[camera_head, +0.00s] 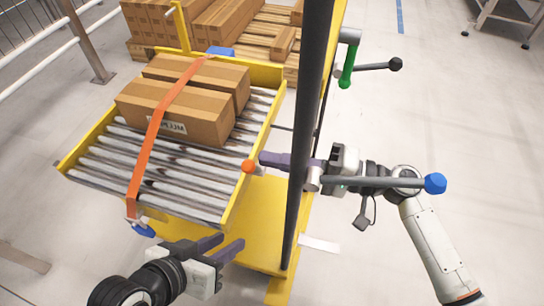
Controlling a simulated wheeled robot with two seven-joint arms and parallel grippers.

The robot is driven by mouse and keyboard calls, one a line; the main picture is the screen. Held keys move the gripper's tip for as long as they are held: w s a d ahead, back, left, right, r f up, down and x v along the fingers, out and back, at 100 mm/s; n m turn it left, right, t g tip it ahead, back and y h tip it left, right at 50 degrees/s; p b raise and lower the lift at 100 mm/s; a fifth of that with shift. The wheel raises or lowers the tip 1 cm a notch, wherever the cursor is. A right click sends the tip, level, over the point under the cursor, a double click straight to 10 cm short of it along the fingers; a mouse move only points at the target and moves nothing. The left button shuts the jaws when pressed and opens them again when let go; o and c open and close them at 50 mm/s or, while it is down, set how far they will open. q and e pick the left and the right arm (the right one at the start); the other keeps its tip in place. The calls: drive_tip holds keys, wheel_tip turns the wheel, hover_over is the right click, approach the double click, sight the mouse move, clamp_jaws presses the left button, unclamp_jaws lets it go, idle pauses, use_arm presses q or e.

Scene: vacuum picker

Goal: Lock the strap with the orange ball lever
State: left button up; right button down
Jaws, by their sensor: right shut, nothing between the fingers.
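The orange strap (150,137) runs over two cardboard boxes (178,105) on the roller bed and down to its near edge. A blue piece (144,231) sits at the strap's lower end. The orange ball (248,167) is at the right side of the roller bed; its lever is hard to make out. My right gripper (264,159) is shut and empty, its fingertips pointing left, just right of and slightly above the ball. Contact cannot be told. The dark pole partly hides this gripper. My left gripper (238,247) is open and empty, below the bed's near right corner.
The dark upright pole (306,110) stands right of the yellow roller cart (262,215). A rod with a blue knob (435,183) crosses in front of my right arm. A green handle (348,65) and black ball lever (396,64) are higher up. Floor at right is mostly clear.

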use_arm(q)
drive_tip(key=shift+s+a+f+g+y+p, duration=0.2)
drive_tip(key=shift+a+f+g+y+p, duration=0.15)
drive_tip(key=shift+f+p, duration=0.2)
use_arm(e)
drive_tip(key=v, duration=0.9)
drive_tip(key=shift+d, duration=0.25)
use_arm(q)
drive_tip(key=shift+c, duration=0.2)
use_arm(e)
drive_tip(key=shift+s, duration=0.1)
